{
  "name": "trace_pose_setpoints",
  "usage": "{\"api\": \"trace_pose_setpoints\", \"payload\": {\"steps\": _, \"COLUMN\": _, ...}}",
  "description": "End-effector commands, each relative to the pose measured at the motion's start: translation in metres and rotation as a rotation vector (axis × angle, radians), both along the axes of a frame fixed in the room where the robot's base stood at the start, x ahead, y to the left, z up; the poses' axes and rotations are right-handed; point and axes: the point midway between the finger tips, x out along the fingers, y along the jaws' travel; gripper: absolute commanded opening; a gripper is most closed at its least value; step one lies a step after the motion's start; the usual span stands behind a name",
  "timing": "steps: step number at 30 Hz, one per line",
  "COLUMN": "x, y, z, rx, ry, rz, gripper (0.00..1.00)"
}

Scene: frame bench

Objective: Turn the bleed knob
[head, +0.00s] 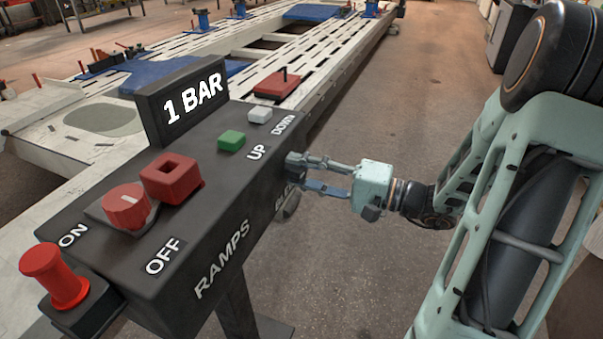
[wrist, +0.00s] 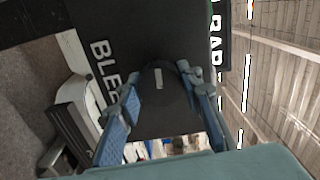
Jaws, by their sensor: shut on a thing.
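The bleed knob (wrist: 165,98) is a dark round knob with a short white mark, on the side face of the black control box (head: 185,270). In the wrist view the mark runs nearly up and down the picture, beside partly hidden white lettering reading "BLEE". My gripper (head: 302,174) reaches the box from the right. In the wrist view its blue fingers (wrist: 160,88) stand on both sides of the knob and are shut on it. In the head view the fingers and box edge hide the knob.
The box top carries a red rotary switch (head: 126,206), a red square block (head: 173,177), a green button (head: 231,141), a white button (head: 260,115) and a "1 BAR" display (head: 182,101). A red mushroom button (head: 55,275) sits at the left. A long white frame bench (head: 330,50) lies behind.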

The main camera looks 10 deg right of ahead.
Motion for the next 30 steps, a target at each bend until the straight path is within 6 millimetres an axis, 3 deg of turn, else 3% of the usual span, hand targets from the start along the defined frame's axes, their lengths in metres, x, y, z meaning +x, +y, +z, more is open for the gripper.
{"api": "trace_pose_setpoints", "payload": {"steps": 8, "x": 0.000, "y": 0.000, "z": 0.000, "rx": 0.000, "ry": 0.001, "rz": 0.000, "gripper": 0.09}}
{"api": "trace_pose_setpoints", "payload": {"steps": 9, "x": 0.000, "y": 0.000, "z": 0.000, "rx": 0.000, "ry": 0.001, "rz": 0.000, "gripper": 0.37}}
{"api": "trace_pose_setpoints", "payload": {"steps": 13, "x": 0.000, "y": 0.000, "z": 0.000, "rx": 0.000, "ry": 0.001, "rz": 0.000, "gripper": 0.51}}
{"api": "trace_pose_setpoints", "payload": {"steps": 23, "x": -0.001, "y": -0.002, "z": 0.000, "rx": -0.001, "ry": 0.001, "rz": 0.000, "gripper": 0.52}}
{"api": "trace_pose_setpoints", "payload": {"steps": 30, "x": -0.021, "y": -0.032, "z": 0.000, "rx": -0.002, "ry": 0.002, "rz": -0.006, "gripper": 0.52}}
